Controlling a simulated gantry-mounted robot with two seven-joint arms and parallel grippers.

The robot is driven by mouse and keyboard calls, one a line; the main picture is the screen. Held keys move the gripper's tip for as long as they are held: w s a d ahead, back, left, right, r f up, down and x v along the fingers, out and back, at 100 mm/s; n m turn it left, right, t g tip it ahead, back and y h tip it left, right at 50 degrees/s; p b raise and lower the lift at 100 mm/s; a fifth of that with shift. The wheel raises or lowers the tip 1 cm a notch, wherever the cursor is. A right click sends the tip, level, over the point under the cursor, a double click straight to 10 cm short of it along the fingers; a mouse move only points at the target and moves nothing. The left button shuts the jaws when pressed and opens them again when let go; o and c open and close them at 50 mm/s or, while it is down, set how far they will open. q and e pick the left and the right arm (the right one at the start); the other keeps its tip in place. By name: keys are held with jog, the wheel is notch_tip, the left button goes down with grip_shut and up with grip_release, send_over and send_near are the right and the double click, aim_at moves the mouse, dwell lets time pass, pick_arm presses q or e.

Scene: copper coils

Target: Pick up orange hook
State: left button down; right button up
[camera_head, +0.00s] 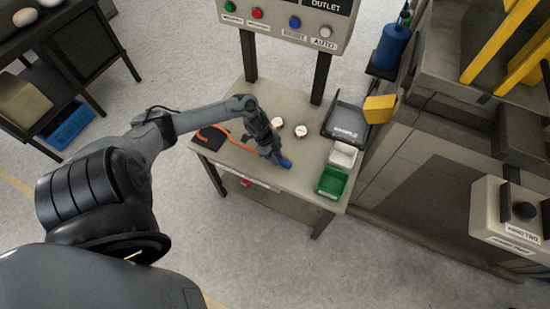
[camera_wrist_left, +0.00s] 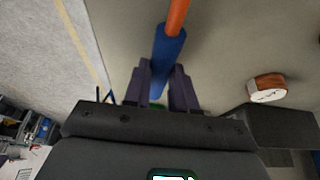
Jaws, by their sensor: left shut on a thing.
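The orange hook (camera_head: 238,144) is a thin orange rod with a blue grip (camera_head: 284,162). It reaches across the table from the black pad at the left. My left gripper (camera_head: 271,151) is at the blue grip end and hides part of the hook. In the left wrist view the fingers (camera_wrist_left: 161,76) are shut around the blue grip (camera_wrist_left: 168,48), and the orange rod (camera_wrist_left: 178,14) runs out at the top. I cannot tell whether the hook is clear of the tabletop. My right gripper is not in view.
Two small round white-topped pieces (camera_head: 300,131) lie on the table (camera_head: 232,168) behind the gripper. A black tray (camera_head: 345,122), a white bin (camera_head: 342,156) and a green bin (camera_head: 331,182) stand on the right. A black pad (camera_head: 211,145) lies at the left. A control panel rises behind.

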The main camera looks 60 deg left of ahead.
pick_arm(q)
jog(key=r, duration=0.2)
jog(key=d+r+p, duration=0.1)
jog(key=shift+w, duration=0.25)
jog(key=w+d+r+p, duration=0.1)
jog(key=w+d+r, duration=0.3)
jog(key=d, duration=0.5)
notch_tip(320, 180, up, 2)
jog(key=shift+d+p, duration=0.35)
